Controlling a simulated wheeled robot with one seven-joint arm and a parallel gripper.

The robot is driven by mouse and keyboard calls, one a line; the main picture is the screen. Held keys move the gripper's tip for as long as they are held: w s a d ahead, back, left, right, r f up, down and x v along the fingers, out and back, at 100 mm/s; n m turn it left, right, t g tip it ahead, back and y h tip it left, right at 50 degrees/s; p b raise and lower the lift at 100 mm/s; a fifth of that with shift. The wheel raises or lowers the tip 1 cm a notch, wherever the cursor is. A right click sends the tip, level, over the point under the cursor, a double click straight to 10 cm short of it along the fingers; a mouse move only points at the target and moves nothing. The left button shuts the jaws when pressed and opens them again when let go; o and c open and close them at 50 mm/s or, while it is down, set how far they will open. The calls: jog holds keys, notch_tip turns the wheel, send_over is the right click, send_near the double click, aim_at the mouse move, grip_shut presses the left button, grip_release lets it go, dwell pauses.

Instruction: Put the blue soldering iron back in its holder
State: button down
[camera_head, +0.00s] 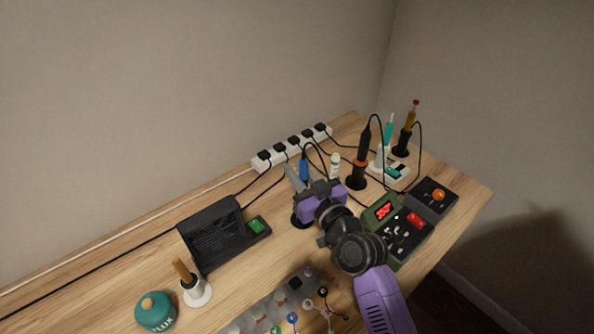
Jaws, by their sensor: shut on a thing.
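The blue soldering iron (304,168) stands roughly upright behind my gripper, with its cord looping from the top. My gripper (299,177) is shut on it; the purple gripper body hides the iron's lower part. A round black holder base (301,222) shows just below the gripper, under the iron. The gripper covers the upper part of this holder, so I cannot tell whether the iron's tip is inside it.
An orange-black iron in its holder (360,155), a white bottle (335,165) and a green station (384,211) stand right of my gripper. A power strip (292,149) lies behind. A black box (212,232) is left.

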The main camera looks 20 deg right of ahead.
jog(key=shift+f, duration=0.1)
jog(key=shift+f+b, duration=0.7)
jog(key=shift+b, duration=0.2)
jog(key=c, duration=0.6)
grip_release()
notch_tip(320, 180, up, 11)
jog(key=p, duration=0.8)
jog(key=shift+p, duration=0.4)
dwell(0.3)
